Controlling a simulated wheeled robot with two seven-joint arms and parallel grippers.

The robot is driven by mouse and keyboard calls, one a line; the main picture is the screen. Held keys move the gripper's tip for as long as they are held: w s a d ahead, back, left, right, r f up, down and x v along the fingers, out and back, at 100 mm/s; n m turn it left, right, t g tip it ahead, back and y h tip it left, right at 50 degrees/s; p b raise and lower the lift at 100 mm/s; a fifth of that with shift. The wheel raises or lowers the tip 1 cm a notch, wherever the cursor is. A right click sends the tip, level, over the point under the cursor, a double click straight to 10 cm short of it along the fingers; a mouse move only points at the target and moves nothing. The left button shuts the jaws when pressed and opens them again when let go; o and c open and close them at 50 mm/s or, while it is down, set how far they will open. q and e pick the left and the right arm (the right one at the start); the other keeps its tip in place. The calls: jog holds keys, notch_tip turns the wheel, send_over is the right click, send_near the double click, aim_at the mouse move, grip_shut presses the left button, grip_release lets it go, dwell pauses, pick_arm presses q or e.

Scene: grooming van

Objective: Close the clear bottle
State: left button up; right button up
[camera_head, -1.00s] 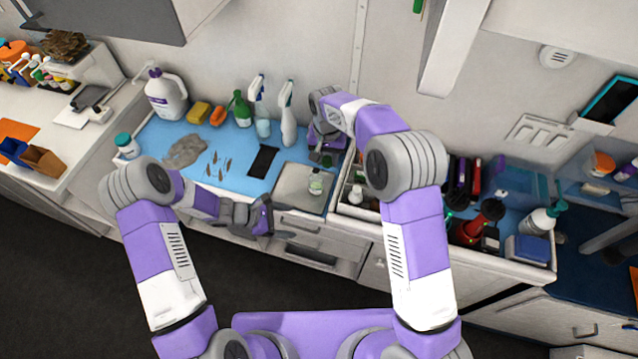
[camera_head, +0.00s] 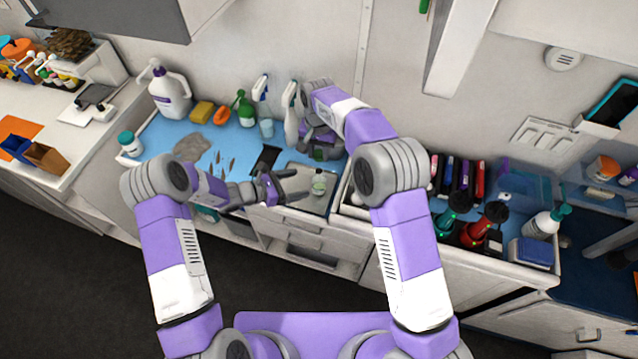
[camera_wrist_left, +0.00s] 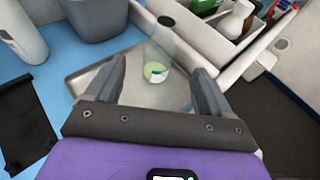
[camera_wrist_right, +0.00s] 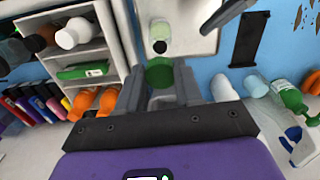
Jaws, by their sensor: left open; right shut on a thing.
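The clear bottle (camera_head: 319,186) stands uncapped on the metal tray (camera_head: 296,186), with a pale green label or content. In the left wrist view the bottle (camera_wrist_left: 155,72) shows ahead between the open fingers, not gripped. My left gripper (camera_head: 303,184) is open, its fingers pointing at the bottle from the left. My right gripper (camera_head: 319,150) is shut on a green cap (camera_wrist_right: 159,72), beyond the bottle. In the right wrist view the bottle (camera_wrist_right: 160,36) shows just past the cap, apart from it. In the head view the right arm partly hides the right gripper.
A dark mat (camera_head: 265,159) and a grey cup (camera_wrist_left: 93,16) are beside the tray. Spray bottles (camera_head: 291,115) stand behind it. An organizer with bottles (camera_wrist_right: 75,45) borders the tray on the right. The counter's front edge is close to the left arm.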

pick_arm(q)
jog(key=x, duration=0.9)
jog(key=c, duration=1.5)
pick_arm(e)
send_over(319, 172)
jog(key=shift+f, duration=2.5)
jog(key=shift+f, duration=0.9)
pick_arm(q)
grip_shut()
pick_arm(e)
jog(key=shift+f, duration=0.55)
